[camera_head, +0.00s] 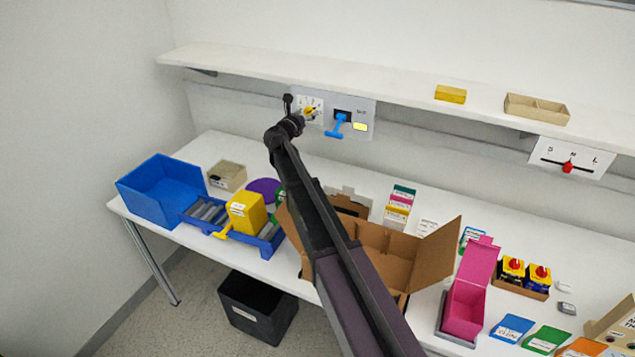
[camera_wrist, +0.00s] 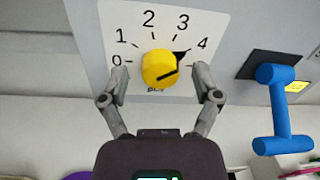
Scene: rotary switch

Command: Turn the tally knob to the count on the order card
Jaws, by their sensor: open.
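The yellow tally knob (camera_wrist: 159,69) sits on a white dial plate (camera_wrist: 112,22) marked 0 to 4. A black wedge at its upper right points toward the 4. In the head view the knob (camera_head: 309,111) shows small on the wall panel, partly behind my arm's end. My gripper (camera_wrist: 159,73) is open, one finger left of the knob and one right of it in the picture. I cannot tell whether either finger touches it. I cannot make out which of the cards is the order card, and no count is readable.
A blue lever handle (camera_wrist: 284,110) sticks out right of the dial; it also shows in the head view (camera_head: 338,125). A shelf (camera_head: 390,82) runs above the panel. The table below holds a blue bin (camera_head: 160,190), an open cardboard box (camera_head: 433,262) and a pink box (camera_head: 465,305).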

